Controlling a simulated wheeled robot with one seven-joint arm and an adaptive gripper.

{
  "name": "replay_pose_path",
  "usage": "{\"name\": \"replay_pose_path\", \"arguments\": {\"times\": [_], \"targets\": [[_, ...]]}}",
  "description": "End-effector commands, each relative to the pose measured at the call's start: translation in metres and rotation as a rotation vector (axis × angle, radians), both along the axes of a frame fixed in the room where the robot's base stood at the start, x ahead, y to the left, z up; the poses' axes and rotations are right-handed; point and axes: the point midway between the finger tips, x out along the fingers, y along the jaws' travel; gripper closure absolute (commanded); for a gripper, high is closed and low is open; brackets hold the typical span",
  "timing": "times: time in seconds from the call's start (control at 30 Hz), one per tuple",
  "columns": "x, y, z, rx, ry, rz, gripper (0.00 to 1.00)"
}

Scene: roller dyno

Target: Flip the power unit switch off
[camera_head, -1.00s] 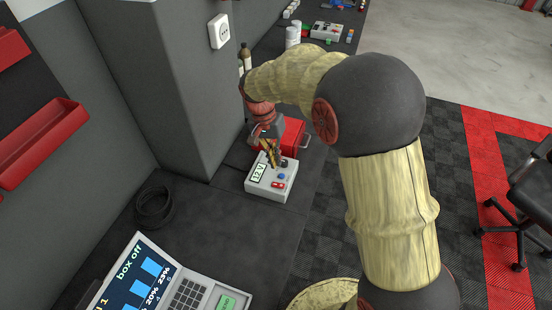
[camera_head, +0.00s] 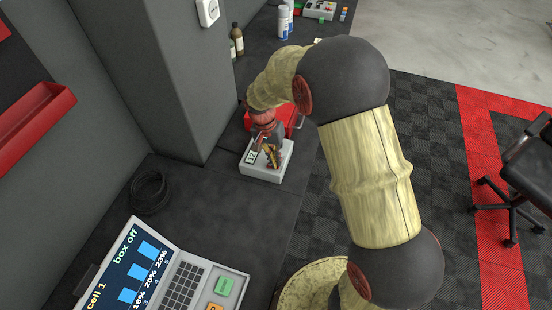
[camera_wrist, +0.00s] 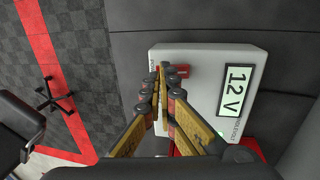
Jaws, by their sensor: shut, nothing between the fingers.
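The power unit (camera_wrist: 205,88) is a pale grey box with a green-lit "12 V" display (camera_wrist: 237,91). It also shows in the head view (camera_head: 259,173), on the dark bench beside the pillar. A red part (camera_wrist: 183,71), perhaps the switch, shows at the fingertips in the wrist view; its position cannot be told. My gripper (camera_wrist: 168,74) is shut and empty, with its fingertips over the unit's face by the red part. Whether they touch it is unclear. In the head view my gripper (camera_head: 270,158) hides much of the unit's face and its other controls.
A red box (camera_head: 290,119) stands just behind the unit. A laptop (camera_head: 165,272) reading "box off" and a coiled black cable (camera_head: 149,191) lie nearer. Bottles (camera_head: 237,40) and spray cans (camera_head: 284,21) stand farther back. The bench between laptop and unit is clear.

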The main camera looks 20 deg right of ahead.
Motion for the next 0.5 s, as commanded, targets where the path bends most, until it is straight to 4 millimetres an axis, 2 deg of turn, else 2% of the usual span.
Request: {"name": "replay_pose_path", "arguments": {"times": [0.27, 0.5], "targets": [[-0.0041, -0.0048, -0.0096, 0.074, -0.051, -0.004, 1.00], [-0.0028, -0.0028, -0.0079, 0.074, -0.050, 0.000, 1.00]]}}
